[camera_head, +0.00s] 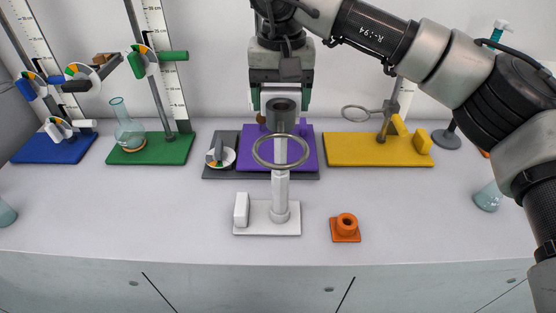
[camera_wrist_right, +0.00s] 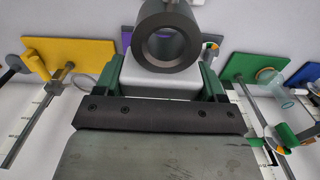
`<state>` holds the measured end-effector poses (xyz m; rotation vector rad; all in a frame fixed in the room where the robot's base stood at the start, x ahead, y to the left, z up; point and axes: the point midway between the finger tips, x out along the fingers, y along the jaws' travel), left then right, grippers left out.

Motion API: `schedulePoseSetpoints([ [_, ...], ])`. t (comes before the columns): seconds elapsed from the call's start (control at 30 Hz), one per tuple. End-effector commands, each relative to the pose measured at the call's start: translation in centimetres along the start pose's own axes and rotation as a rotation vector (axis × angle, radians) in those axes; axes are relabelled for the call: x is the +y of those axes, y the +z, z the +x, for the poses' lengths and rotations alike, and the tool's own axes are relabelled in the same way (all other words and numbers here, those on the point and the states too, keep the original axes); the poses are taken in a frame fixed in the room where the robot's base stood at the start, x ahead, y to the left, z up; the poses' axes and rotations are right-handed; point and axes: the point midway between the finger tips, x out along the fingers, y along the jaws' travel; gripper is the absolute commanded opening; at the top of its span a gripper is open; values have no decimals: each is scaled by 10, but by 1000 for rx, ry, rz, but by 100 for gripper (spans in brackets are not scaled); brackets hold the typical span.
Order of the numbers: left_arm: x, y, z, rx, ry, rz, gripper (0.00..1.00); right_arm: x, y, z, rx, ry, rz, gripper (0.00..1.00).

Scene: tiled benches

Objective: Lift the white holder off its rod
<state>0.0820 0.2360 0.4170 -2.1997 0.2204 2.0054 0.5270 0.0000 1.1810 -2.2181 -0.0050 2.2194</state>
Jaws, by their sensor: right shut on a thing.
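My right gripper (camera_head: 281,96) comes down from above, shut on the white holder (camera_head: 289,98). In the right wrist view the holder's white block (camera_wrist_right: 160,78) sits between the green fingers, with a dark grey hollow cylinder (camera_wrist_right: 139,38) at its front. No rod shows in the cylinder's opening. Below it in the head view is a grey ring (camera_head: 258,144); I cannot tell whether it joins the cylinder. Under the ring a white post (camera_head: 280,190) stands upright on a white base (camera_head: 265,230). My left gripper is not in view.
A purple board (camera_head: 308,145) lies behind the white stand on a dark grey one. A yellow stand (camera_head: 350,150) with a ring is to the right, green (camera_head: 178,150) and blue (camera_head: 40,152) stands to the left. An orange piece (camera_head: 345,227) sits right of the white base.

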Motion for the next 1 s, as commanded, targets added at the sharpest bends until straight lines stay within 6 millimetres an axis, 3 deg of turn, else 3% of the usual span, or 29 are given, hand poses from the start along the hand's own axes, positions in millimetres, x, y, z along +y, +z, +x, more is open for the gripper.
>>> schedulePoseSetpoints([
  [1.0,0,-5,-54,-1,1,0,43,0,0,-65,1,0,-1,41],
])
